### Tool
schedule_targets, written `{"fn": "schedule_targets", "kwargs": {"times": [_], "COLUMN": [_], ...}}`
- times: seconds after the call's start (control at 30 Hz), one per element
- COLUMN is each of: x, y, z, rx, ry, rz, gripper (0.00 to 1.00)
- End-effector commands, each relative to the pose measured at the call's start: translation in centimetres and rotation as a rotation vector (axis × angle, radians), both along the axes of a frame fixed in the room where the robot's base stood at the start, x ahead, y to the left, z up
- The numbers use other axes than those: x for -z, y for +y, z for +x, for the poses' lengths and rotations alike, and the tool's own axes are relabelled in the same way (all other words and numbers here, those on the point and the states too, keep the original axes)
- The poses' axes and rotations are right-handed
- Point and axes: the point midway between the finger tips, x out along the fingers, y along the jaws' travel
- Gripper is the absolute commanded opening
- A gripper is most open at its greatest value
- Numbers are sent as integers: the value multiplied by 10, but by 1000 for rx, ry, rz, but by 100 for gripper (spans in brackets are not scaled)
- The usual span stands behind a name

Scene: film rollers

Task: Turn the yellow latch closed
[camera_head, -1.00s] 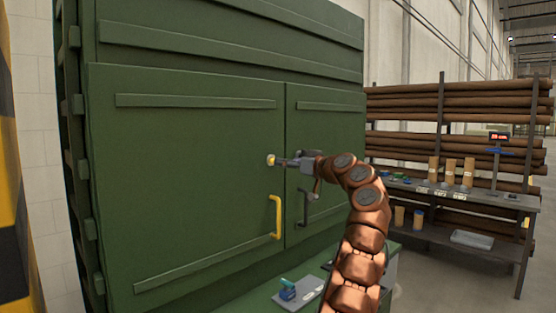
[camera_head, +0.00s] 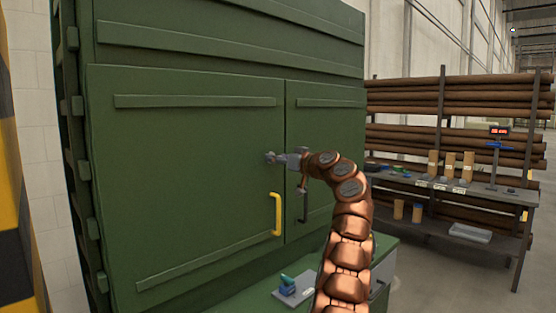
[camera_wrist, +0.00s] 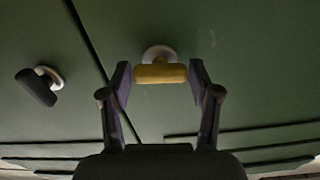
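The yellow latch (camera_wrist: 160,74) sits on a round pale base on the green cabinet door (camera_head: 190,140). In the wrist view its bar lies across the picture, between the two fingers of my gripper (camera_wrist: 160,82). The fingers are apart, with a gap on each side of the latch. In the head view my gripper (camera_head: 275,158) is at the left door, close to its right edge, and hides the latch.
A black latch (camera_wrist: 38,87) on a pale base is to the left in the wrist view, across the door seam. A yellow handle (camera_head: 277,215) and a black handle (camera_head: 304,206) stick out below. A bench (camera_head: 450,187) with parts stands right.

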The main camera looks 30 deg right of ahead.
Motion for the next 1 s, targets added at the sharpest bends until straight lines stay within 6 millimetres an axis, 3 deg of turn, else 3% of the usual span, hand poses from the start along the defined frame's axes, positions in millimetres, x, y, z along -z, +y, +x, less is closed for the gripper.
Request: {"fn": "schedule_targets", "kwargs": {"times": [0.07, 0.33, 0.67, 1.0], "x": [0, 0, 0, -2], "y": [0, 0, 0, -1], "z": [0, 0, 0, -1], "rx": [0, 0, 0, 0], "ry": [0, 0, 11, 63], "rz": [0, 0, 47, 275], "gripper": [50, 22, 21, 21]}}
